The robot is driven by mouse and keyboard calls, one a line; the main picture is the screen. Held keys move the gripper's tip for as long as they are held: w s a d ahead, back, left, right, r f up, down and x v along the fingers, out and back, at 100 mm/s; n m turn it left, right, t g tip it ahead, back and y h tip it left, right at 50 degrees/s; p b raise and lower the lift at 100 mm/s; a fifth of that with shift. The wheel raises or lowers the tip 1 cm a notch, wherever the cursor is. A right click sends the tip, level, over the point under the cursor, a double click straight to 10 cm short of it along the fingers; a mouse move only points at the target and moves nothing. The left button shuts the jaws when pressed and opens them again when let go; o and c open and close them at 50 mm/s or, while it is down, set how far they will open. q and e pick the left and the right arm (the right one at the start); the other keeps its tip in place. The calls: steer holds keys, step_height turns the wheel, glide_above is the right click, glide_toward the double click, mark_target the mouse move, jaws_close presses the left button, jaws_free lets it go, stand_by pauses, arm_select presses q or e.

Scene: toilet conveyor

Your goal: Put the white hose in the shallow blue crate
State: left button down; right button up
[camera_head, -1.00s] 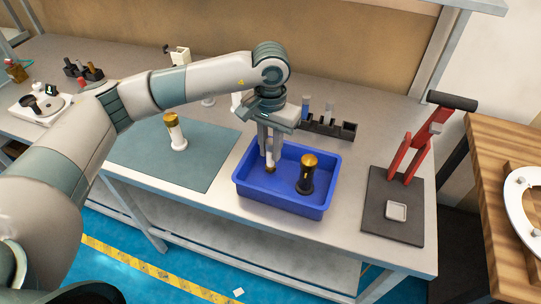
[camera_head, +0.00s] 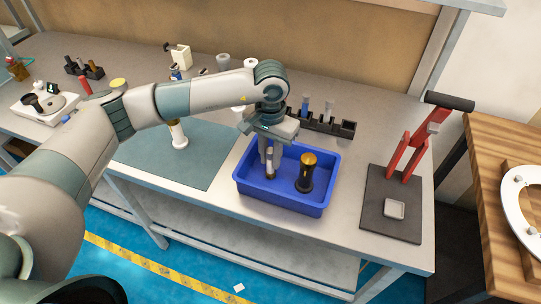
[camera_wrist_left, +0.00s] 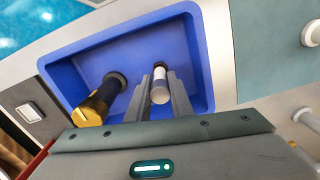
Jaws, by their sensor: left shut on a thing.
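The white hose (camera_wrist_left: 160,88) is a short white piece with a dark end, seen between the fingers of my left gripper (camera_wrist_left: 158,102) in the left wrist view. In the head view the left gripper (camera_head: 270,160) points down inside the left part of the shallow blue crate (camera_head: 281,203), shut on the hose. Only the hose's lower end (camera_head: 271,176) shows there; I cannot tell whether it touches the crate floor. A black and gold hose (camera_head: 306,172) stands upright in the crate, right of the gripper. My right gripper is out of view.
A white piece (camera_head: 178,134) stands on the grey-green mat (camera_head: 205,165) left of the crate. A black rack (camera_head: 335,126) is behind the crate. A red lever press (camera_head: 405,155) on a dark base stands at the right.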

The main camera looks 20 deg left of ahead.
arm_select(q)
steer(key=shift+f, duration=0.15)
steer(key=c, duration=1.6)
jaws_free()
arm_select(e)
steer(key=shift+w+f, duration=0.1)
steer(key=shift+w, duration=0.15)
arm_select(q)
steer(key=shift+r, duration=0.35)
step_height(320, 180, up, 5)
steer(key=shift+f+b, duration=0.1)
steer(key=shift+b, duration=1)
step_height(320, 180, up, 6)
steer(key=shift+r+b, duration=0.1)
steer(key=shift+b, duration=0.95)
steer(key=shift+r, duration=0.35)
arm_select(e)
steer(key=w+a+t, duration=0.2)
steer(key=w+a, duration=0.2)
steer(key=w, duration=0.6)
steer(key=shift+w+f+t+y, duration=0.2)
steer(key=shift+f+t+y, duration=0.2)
